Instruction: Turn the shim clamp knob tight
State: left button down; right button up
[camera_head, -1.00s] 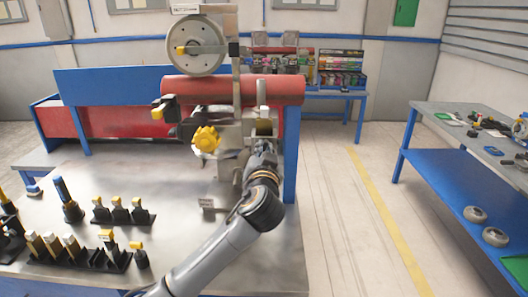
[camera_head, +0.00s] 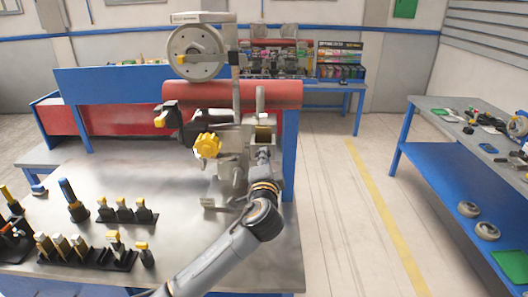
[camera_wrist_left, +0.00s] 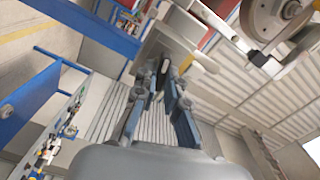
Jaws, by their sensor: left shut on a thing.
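My left gripper (camera_head: 263,152) is at the right side of the grey clamp fixture (camera_head: 232,165) on the metal bench. In the left wrist view my left gripper (camera_wrist_left: 160,88) has its two fingers closed on a small part at the fixture, which seems to be the shim clamp knob. The fingers and the fixture hide most of that part. A large yellow lobed knob (camera_head: 207,145) is on the fixture's front left, apart from my gripper. My right gripper is out of view.
A grey reel (camera_head: 196,52) stands above the fixture, with a red roller (camera_head: 280,94) behind it. Several yellow-topped tools in black stands (camera_head: 118,250) are at the bench's left. A blue-framed table (camera_head: 470,165) is on the right, with clear floor between.

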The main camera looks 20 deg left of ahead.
pick_arm(q)
jog(key=shift+m+p, duration=0.9)
jog(key=shift+m, duration=0.6)
jog(key=shift+f, duration=0.1)
jog(key=c, duration=1.4)
grip_release()
jog(key=v, duration=1.2)
